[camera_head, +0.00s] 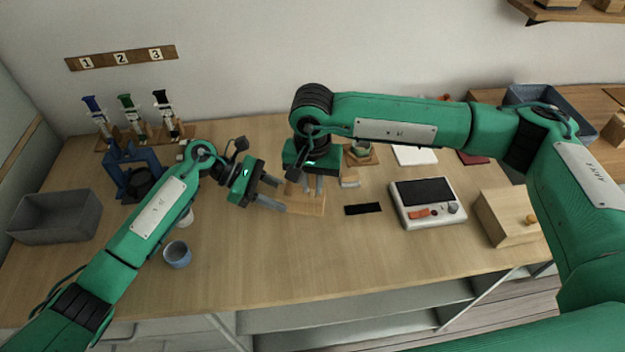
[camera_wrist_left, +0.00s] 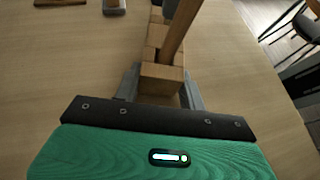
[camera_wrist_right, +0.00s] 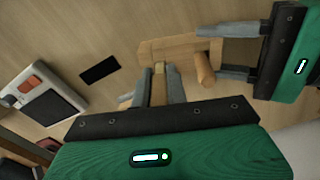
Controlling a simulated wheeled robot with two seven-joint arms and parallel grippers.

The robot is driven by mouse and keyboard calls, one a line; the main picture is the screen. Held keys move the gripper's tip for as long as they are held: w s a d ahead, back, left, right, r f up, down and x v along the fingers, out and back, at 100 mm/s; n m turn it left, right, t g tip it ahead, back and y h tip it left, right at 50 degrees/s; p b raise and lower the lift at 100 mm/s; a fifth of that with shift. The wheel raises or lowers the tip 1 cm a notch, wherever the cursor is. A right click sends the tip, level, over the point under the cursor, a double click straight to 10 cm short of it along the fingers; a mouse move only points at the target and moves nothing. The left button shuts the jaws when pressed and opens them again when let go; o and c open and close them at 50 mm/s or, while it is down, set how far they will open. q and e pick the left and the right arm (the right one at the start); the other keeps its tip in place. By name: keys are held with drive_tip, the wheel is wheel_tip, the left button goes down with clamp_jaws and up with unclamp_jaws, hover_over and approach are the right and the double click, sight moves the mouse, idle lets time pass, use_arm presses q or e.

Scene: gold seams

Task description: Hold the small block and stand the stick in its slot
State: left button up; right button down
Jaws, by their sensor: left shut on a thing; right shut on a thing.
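My left gripper (camera_head: 280,194) is shut on the small wooden block (camera_wrist_left: 162,78), low over the table. My right gripper (camera_head: 312,186) points down from above and is shut on the wooden stick (camera_wrist_right: 158,88). In the left wrist view the stick (camera_wrist_left: 178,32) rises tilted just behind the block's near face. The stick's lower end is at or very near the block; whether it is in the slot I cannot tell, as the slot is hidden.
A black strip (camera_head: 363,209) and a device with a dark screen (camera_head: 428,203) lie to the right, with a wooden box (camera_head: 512,217) beyond. A blue cup (camera_head: 176,255), grey bin (camera_head: 55,216) and blue stand (camera_head: 124,176) are on the left. The front middle table is clear.

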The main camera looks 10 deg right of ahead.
drive_tip(key=shift+f, duration=0.2)
idle(0.5)
drive_tip(key=c, duration=1.3)
unclamp_jaws()
drive_tip(key=shift+r, duration=0.15)
drive_tip(key=shift+r, duration=2.35)
drive_tip(key=shift+r, duration=0.1)
wheel_tip(320, 180, up, 12)
drive_tip(key=shift+f, duration=0.1)
